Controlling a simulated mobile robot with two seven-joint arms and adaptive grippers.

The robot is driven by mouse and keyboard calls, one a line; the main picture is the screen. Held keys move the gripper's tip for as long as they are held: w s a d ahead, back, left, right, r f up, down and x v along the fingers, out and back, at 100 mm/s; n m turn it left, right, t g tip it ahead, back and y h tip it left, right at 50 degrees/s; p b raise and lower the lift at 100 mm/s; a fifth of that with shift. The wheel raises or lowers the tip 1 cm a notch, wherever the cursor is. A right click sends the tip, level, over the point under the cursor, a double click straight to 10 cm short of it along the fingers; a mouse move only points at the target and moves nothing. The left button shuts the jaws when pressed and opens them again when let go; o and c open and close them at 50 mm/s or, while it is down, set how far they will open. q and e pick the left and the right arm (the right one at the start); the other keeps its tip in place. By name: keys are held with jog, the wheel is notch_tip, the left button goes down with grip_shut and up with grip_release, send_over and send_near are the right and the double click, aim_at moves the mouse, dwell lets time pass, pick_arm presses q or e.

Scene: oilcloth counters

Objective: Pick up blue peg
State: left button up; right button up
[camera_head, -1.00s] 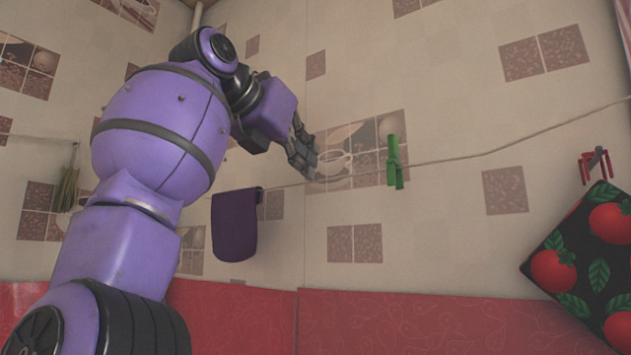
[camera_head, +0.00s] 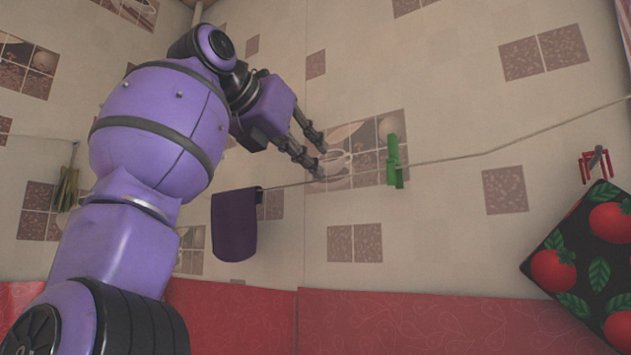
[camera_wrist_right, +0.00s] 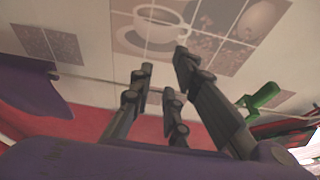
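No blue peg can be made out in either view. A green peg (camera_head: 393,160) hangs on a thin rope (camera_head: 480,154) strung along the tiled wall; it also shows in the right wrist view (camera_wrist_right: 262,96). My right gripper (camera_head: 321,161) is in front of the wall, left of the green peg and at about rope height in the picture. In the right wrist view the fingers of my right gripper (camera_wrist_right: 160,70) are spread apart with nothing between them. The green peg lies to their right. My left gripper is in neither view.
A dark purple cloth (camera_head: 234,226) hangs from the rope, left of the gripper; it also shows in the wrist view (camera_wrist_right: 35,85). A tomato-patterned cloth (camera_head: 590,255) and red hooks (camera_head: 597,164) are at the right. A dried bundle (camera_head: 67,187) hangs far left.

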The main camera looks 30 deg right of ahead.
jog(key=v, duration=0.7)
jog(key=shift+w+b, duration=0.25)
jog(key=shift+b, duration=0.2)
jog(key=o, duration=0.4)
jog(key=shift+s+a+r, duration=0.2)
jog(key=shift+a, duration=0.15)
jog(key=shift+o, duration=0.2)
jog(key=shift+w+d, duration=0.1)
